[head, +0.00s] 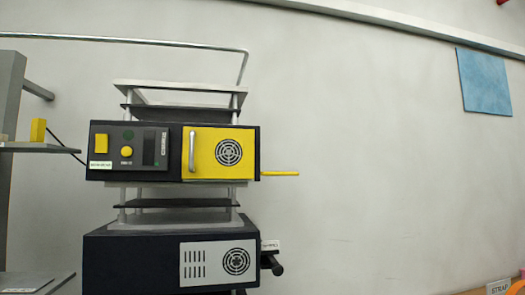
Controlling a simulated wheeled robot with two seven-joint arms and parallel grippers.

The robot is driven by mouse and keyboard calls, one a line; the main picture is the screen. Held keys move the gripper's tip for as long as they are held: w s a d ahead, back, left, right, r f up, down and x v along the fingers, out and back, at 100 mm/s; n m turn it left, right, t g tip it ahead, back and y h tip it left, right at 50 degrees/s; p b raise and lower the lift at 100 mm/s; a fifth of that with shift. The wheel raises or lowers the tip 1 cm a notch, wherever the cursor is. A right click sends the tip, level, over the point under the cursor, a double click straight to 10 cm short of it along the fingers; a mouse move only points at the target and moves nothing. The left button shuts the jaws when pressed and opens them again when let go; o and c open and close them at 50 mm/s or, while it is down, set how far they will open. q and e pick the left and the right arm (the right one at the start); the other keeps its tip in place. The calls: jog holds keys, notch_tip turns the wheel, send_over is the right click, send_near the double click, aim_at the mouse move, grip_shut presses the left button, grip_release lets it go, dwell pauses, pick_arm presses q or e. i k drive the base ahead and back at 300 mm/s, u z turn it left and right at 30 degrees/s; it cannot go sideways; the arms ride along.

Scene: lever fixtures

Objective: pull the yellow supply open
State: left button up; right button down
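The yellow supply is a dark box (172,168) in a rack, with a yellow front panel (207,165) that lies flush with its front. The panel has a round vent grille and an upright silver handle (192,151) near its left edge. A yellow lever (280,173) sticks out level from the box's right side. A dark control panel (135,147) with yellow and green buttons is to the left of the yellow panel. Neither of my grippers is in view.
Below is a dark box (130,262) with a grey vented panel (217,263) and a black lever (272,264) on its right. A grey stand (12,120) with a yellow block (38,131) is at the left. A metal rail (140,41) runs above.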

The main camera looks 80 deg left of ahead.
aim_at(209, 153)
jog(key=i, duration=1.75)
jog(key=u, duration=2.9)
